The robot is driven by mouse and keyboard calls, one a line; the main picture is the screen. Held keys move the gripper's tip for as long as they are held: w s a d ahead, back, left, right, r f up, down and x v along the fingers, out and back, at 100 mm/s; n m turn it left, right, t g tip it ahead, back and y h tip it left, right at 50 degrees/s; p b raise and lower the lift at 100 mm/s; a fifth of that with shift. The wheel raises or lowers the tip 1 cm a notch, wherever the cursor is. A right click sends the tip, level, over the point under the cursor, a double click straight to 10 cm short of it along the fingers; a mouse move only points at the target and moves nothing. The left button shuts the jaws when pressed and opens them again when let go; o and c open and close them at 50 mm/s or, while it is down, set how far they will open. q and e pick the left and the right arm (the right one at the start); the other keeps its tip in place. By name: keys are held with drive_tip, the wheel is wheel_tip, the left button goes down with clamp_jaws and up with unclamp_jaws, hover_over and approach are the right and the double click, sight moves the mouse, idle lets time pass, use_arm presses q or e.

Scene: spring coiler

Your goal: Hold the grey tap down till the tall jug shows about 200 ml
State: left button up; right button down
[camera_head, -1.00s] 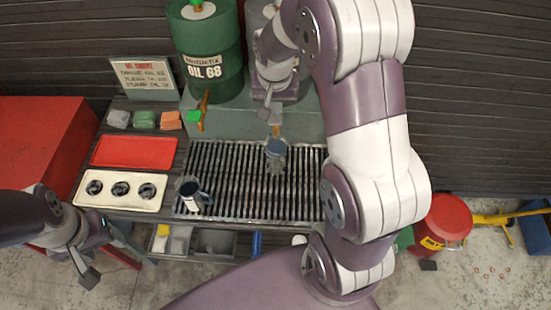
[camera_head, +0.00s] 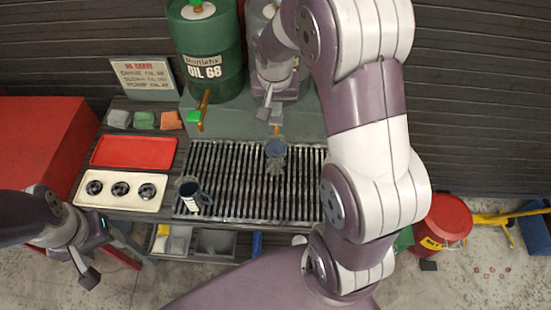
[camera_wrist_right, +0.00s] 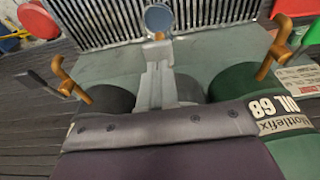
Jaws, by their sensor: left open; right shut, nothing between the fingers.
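The grey tap (camera_head: 276,117) is above the grate, with its brown spout over the tall jug (camera_head: 276,149). The jug stands on the grate, and its round bluish top shows in the right wrist view (camera_wrist_right: 158,18). I cannot read its level or make out a stream. My right gripper (camera_head: 266,113) is shut and empty, close against the grey tap; in the right wrist view it (camera_wrist_right: 156,64) lines up with tap and jug. I cannot tell how far the lever is down. My left gripper (camera_head: 87,266) is open and empty at lower left, away from the bench.
A green oil drum (camera_head: 205,52) has a green-handled tap (camera_head: 196,116). A dark-handled tap (camera_wrist_right: 62,76) shows in the right wrist view. A dark mug (camera_head: 191,193) stands on the grate's left part. A red tray (camera_head: 133,152) and a cream tray (camera_head: 120,207) lie left.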

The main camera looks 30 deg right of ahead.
sight(276, 119)
drive_tip(key=shift+f, duration=0.25)
idle(0.3)
drive_tip(key=shift+f+b, duration=1.1)
drive_tip(key=shift+f, duration=0.1)
drive_tip(key=shift+s, duration=0.1)
idle(6.1)
